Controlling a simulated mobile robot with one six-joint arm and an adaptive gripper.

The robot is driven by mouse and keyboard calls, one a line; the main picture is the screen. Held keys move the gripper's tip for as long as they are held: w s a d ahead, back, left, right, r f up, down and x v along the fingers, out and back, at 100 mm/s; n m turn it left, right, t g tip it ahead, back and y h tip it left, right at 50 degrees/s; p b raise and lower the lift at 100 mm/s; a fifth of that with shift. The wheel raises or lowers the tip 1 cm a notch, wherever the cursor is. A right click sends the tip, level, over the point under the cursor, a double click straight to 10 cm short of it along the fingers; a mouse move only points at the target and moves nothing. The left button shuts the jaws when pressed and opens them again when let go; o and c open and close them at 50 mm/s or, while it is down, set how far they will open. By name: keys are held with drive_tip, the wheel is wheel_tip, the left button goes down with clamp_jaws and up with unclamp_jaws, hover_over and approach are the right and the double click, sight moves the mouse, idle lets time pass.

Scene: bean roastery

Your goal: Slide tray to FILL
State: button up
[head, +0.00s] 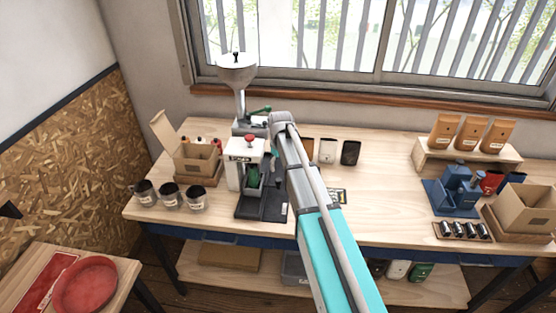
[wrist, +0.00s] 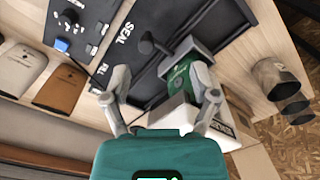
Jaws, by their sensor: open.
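The dark sliding tray (wrist: 143,82) lies on the black base of the filling machine in the wrist view, with a small dark knob (wrist: 147,43) standing on it. A green bag (wrist: 180,80) stands at the tray's right side; it also shows under the machine (head: 252,178) in the head view. The labels SEAL (wrist: 124,32) and FILL (wrist: 97,76) are printed on the base (wrist: 105,45), left of the tray. My gripper (wrist: 158,97) is open above the tray's near part. Its right finger overlaps the bag in the picture; contact cannot be told. In the head view my arm hides part of the machine.
The machine's funnel (head: 237,70) rises at the back. Several dark cups (head: 170,196) and an open box (head: 197,160) stand left on the bench (head: 385,190). Bags (head: 327,151) stand behind my arm. A blue device (head: 458,190) is at the right.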

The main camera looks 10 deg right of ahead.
drive_tip(key=s+f+m+b, duration=0.1)
drive_tip(key=s, duration=0.7)
drive_tip(key=shift+f+m, duration=0.15)
drive_tip(key=shift+m, duration=0.15)
drive_tip(key=shift+w, duration=0.15)
drive_tip(key=r+n+p, duration=0.2)
hover_over(278, 179)
drive_tip(key=shift+d+f, duration=0.1)
drive_tip(key=shift+f+b, duration=0.25)
drive_tip(key=shift+b, duration=0.1)
wheel_tip(278, 179, down, 13)
drive_tip(key=b, duration=1.3)
drive_tip(key=shift+f, duration=0.15)
idle(0.4)
